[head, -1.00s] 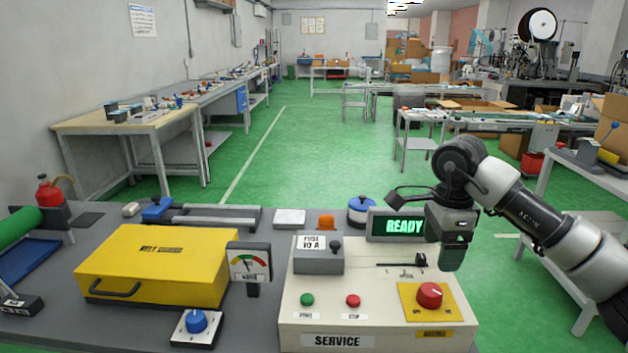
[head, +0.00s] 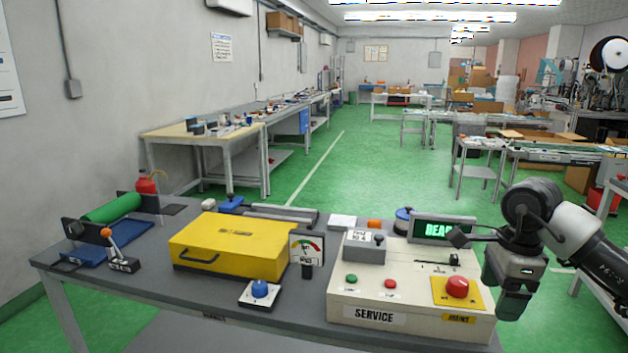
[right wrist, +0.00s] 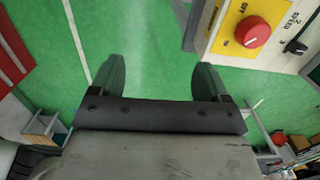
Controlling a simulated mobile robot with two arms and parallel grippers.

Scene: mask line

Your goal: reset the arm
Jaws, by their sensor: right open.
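My right arm comes in from the right in the head view. Its gripper (head: 510,303) hangs beside the right end of the cream service panel (head: 400,306), apart from it. In the right wrist view the two fingers of my right gripper (right wrist: 160,80) stand wide apart with nothing between them, over green floor. The panel's red knob (right wrist: 253,32) on its yellow plate shows at the upper right there. My left gripper is in neither view.
The grey table (head: 130,289) carries a yellow case (head: 228,248), a gauge (head: 307,250), a blue knob (head: 260,289), an orange-tipped lever (head: 108,234) and a green roller (head: 112,208). A display (head: 441,229) stands behind the panel. Green floor lies open beyond the table.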

